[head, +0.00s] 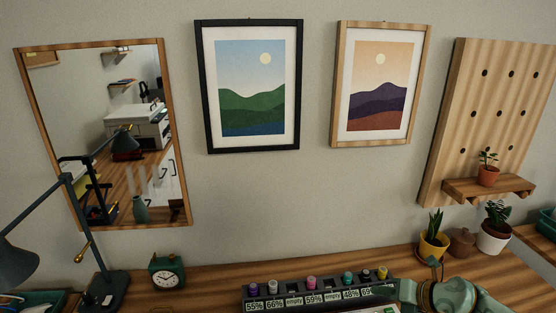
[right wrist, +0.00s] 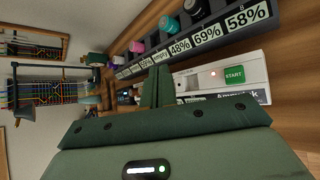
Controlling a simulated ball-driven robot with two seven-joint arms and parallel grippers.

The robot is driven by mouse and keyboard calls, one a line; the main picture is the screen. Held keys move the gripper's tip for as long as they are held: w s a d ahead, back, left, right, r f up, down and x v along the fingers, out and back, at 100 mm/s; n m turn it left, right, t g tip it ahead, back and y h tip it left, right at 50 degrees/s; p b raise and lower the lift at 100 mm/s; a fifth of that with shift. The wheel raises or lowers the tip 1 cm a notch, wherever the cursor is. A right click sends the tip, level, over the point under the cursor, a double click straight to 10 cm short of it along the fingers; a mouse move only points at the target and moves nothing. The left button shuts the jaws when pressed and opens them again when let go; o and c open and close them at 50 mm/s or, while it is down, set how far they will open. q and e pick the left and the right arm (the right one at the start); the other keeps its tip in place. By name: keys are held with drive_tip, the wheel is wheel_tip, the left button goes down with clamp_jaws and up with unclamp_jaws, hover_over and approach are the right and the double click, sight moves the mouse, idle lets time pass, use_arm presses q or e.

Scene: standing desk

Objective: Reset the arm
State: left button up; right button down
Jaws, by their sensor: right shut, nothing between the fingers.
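My right gripper (right wrist: 158,74) is shut and empty. In the right wrist view its green fingers lie together in front of a white device with a green START button (right wrist: 234,75). In the head view my right arm comes in at the lower right, and its front end covers part of a dark battery rack (head: 286,293). The rack also shows in the right wrist view (right wrist: 212,31), with percentage labels and coloured cells in several slots. I cannot tell from these views whether the fingers touch the device. My left gripper is not in view.
A desk lamp (head: 72,215) and a green clock (head: 166,272) stand at the left. A yellow pot (head: 433,247), a brown jar (head: 462,242) and a white pot (head: 494,237) stand at the back right. The desk between clock and rack is clear.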

drive_tip(key=s+a+r+m+t+h, duration=0.2)
drive_tip(key=s+a+r+m+t, duration=0.2)
drive_tip(key=a+r+m+t, duration=0.65)
drive_tip(key=s+d+f+m+g+h, duration=0.3)
drive_tip(key=s+d+m+g, duration=0.1)
drive_tip(key=s+m, duration=0.25)
drive_tip(key=s+d+f+m+g+h, duration=0.3)
drive_tip(key=s+m+g+h, duration=0.15)
drive_tip(key=s, duration=0.35)
drive_tip(key=s+d+f+m+g+h, duration=0.2)
drive_tip(key=s+d+m+g+h, duration=0.15)
drive_tip(key=s+m, duration=0.35)
drive_tip(key=s+a+f+g+y, duration=0.2)
drive_tip(key=s+f, duration=0.1)
drive_tip(key=f, duration=1)
drive_tip(key=s+a+f+g+y, duration=0.1)
drive_tip(key=s+a+f+y, duration=0.15)
drive_tip(key=f, duration=1.05)
drive_tip(key=s+f+m+g, duration=0.1)
drive_tip(key=s+f, duration=0.7)
drive_tip(key=s, duration=0.2)
drive_tip(key=s+f+m+g+y, duration=0.1)
drive_tip(key=s+f+g, duration=0.1)
drive_tip(key=s+f, duration=0.6)
drive_tip(key=s, duration=0.3)
drive_tip(key=shift+d, duration=0.35)
